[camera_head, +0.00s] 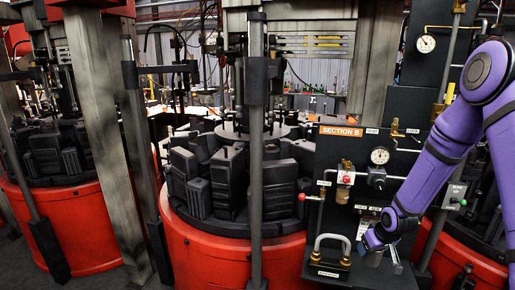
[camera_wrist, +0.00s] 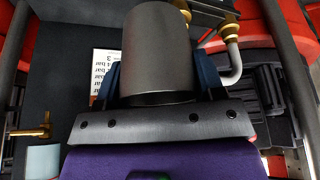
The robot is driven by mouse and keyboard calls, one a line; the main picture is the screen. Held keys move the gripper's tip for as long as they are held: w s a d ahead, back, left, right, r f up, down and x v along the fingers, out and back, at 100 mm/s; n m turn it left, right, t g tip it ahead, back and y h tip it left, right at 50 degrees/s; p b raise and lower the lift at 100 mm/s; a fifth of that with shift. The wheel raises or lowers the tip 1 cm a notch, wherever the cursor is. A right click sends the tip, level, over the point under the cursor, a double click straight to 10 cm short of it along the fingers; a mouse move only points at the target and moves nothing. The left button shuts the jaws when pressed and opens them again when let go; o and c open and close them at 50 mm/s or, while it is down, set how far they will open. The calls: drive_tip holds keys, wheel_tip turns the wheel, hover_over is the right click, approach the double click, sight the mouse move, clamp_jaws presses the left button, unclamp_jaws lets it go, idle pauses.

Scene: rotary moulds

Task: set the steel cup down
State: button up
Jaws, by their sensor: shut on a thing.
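The steel cup (camera_wrist: 158,50) is a plain grey cylinder in the wrist view. It lies between the two dark blue fingers of my gripper (camera_wrist: 157,78), which is shut on its sides. In the head view my gripper (camera_head: 372,240) is at the lower right, in front of the dark Section B panel. A small grey part of the cup (camera_head: 373,258) seems to show just below the fingers there. I cannot tell whether the cup touches anything beneath it.
The Section B panel (camera_head: 340,160) carries gauges, valves and pipes close to my arm. A large padlock-shaped handle (camera_head: 331,250) stands left of my gripper. Red rotary machines (camera_head: 215,250) with dark moulds fill the left. In the wrist view a bent pipe (camera_wrist: 232,60) runs beside the cup.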

drive_tip(key=w+a+r+m+h, duration=0.1)
drive_tip(key=w+a+r+m, duration=0.1)
drive_tip(key=w+a+r, duration=0.35)
drive_tip(key=s+a+f, duration=0.1)
drive_tip(key=s+f, duration=0.5)
drive_tip(key=shift+s+a+f, duration=0.25)
drive_tip(key=shift+a+f, duration=0.1)
drive_tip(key=shift+a, duration=0.05)
drive_tip(key=shift+d, duration=0.1)
